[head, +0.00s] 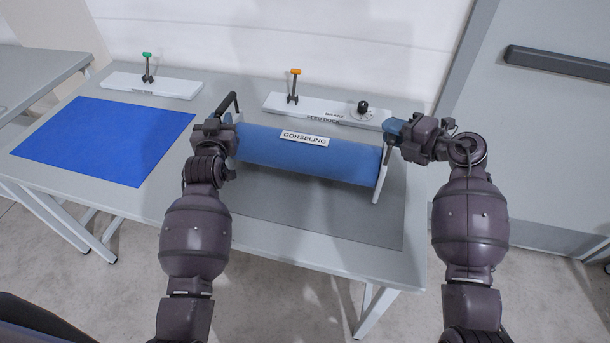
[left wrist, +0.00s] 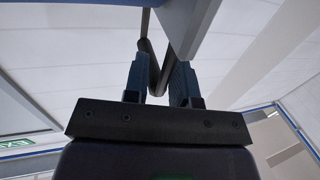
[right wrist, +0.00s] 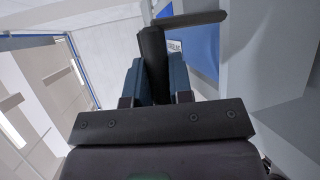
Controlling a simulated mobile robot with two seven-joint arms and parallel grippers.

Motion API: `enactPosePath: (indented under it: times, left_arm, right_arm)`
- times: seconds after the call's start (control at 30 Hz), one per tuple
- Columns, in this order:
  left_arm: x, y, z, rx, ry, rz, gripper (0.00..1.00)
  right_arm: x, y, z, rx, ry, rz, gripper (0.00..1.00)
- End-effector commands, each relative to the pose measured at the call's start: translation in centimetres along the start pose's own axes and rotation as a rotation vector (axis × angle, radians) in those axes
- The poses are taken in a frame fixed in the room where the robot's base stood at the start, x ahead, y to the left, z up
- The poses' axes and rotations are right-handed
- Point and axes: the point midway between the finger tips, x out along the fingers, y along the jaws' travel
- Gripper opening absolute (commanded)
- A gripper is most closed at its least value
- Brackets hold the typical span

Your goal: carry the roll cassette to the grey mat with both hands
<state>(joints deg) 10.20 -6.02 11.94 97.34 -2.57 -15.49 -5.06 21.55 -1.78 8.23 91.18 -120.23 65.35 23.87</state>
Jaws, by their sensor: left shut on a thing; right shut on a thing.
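The roll cassette (head: 312,160) is a blue roll between pale end plates, with a label reading GORSELING. It spans the space between my two grippers, over the grey mat (head: 280,205); I cannot tell whether it touches the mat. My left gripper (head: 228,122) is shut on the dark handle at the cassette's left end; the handle also shows between the fingers in the left wrist view (left wrist: 154,68). My right gripper (head: 393,130) is shut on the right end's handle, which shows in the right wrist view (right wrist: 153,60). The mat's back part is hidden behind the roll.
A blue mat (head: 105,138) lies bare on the left of the table (head: 225,88). Behind the cassette stands a white feed dock strip (head: 330,112) with an orange-topped lever (head: 295,80) and a black knob. Another strip (head: 150,86) has a green-topped lever (head: 147,62).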

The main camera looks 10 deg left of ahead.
Motion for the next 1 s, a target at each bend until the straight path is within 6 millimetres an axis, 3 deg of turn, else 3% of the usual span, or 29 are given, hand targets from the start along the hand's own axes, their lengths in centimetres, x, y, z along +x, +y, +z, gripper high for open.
enactPosePath:
  times: [0.37, 0.4, 0.53, 0.83, 1.0]
  left_arm:
    - [0.0, 0.1, 1.6, 0.002, -0.003, 0.001, 0.0]
    - [0.0, 0.0, 1.6, 0.002, -0.009, 0.0, 0.31]
    - [0.0, 0.0, 1.6, 0.002, -0.009, 0.0, 0.5]
    - [-0.1, 0.0, 1.7, 0.002, -0.01, 0.0, 0.5]
    - [-1.4, 0.0, 1.8, 0.002, -0.012, 0.0, 0.5]
  right_arm:
    - [0.5, -1.6, -0.3, 0.005, 0.004, -0.001, 0.0]
    - [0.4, -1.6, -0.3, 0.007, 0.005, -0.005, 0.27]
    - [0.4, -1.6, -0.3, 0.007, 0.004, -0.005, 0.46]
    - [0.4, -1.6, -0.2, 0.008, 0.003, -0.006, 0.46]
    - [0.4, -1.6, -0.2, 0.008, 0.003, -0.006, 0.46]
